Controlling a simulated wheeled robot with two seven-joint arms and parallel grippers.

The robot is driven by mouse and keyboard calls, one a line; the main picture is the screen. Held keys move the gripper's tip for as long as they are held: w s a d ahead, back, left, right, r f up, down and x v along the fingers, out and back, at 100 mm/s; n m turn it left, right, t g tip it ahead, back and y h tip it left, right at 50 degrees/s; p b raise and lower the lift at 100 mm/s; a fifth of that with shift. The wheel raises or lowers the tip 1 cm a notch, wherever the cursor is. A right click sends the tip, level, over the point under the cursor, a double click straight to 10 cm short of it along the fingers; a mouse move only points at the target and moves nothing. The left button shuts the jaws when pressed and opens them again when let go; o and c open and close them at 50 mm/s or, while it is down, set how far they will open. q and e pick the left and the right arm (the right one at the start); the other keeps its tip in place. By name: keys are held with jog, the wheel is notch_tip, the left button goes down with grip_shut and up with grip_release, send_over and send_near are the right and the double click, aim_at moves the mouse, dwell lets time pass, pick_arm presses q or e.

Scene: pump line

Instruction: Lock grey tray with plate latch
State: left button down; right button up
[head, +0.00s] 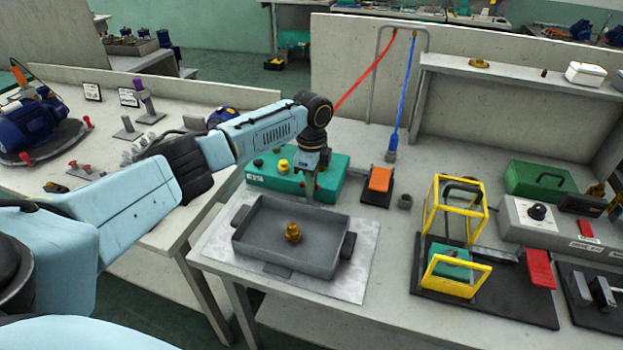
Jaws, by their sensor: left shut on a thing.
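The grey tray (255,243) sits on a pale speckled plate (220,238) near the table's front left. It has dark handles at its left and right ends, and a brass fitting (292,233) stands inside it. A flat dark tab (278,270) shows at its front side. My left gripper (316,200) points down at the tray's far rim, in front of the green box. It is shut on a small part there, apparently the plate latch, which the fingers and rim mostly hide. I cannot tell the latch's position. My right gripper is not in view.
A green box (262,180) with knobs stands just behind the tray. A yellow frame (430,205) on a black base stands further right. A panel wall rises behind.

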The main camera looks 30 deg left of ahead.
pick_arm(q)
jog(key=shift+r+n+p, duration=0.15)
jog(key=shift+n+p, duration=0.15)
jog(key=shift+p, duration=0.2)
jog(key=n+p, duration=0.3)
jog(key=p, duration=0.1)
jog(key=shift+r+n+p, duration=0.1)
jog(key=shift+n+p, duration=0.2)
jog(key=shift+p, duration=0.1)
jog(key=n+p, duration=0.2)
jog(key=shift+w+n, duration=0.1)
jog(key=shift+n, duration=0.3)
jog(key=n+p, duration=0.1)
jog(key=n, duration=0.1)
jog(key=shift+w+n+p, duration=0.1)
jog(key=shift+n+p, duration=0.25)
jog(key=shift+n, duration=0.05)
jog(key=n+p, duration=0.1)
jog(key=n, duration=0.3)
jog(key=shift+a+p, duration=0.15)
jog(key=shift+p, duration=0.15)
jog(key=shift+a+n+p, duration=0.15)
jog(key=shift+n+p, duration=0.3)
jog(key=shift+n, duration=1.55)
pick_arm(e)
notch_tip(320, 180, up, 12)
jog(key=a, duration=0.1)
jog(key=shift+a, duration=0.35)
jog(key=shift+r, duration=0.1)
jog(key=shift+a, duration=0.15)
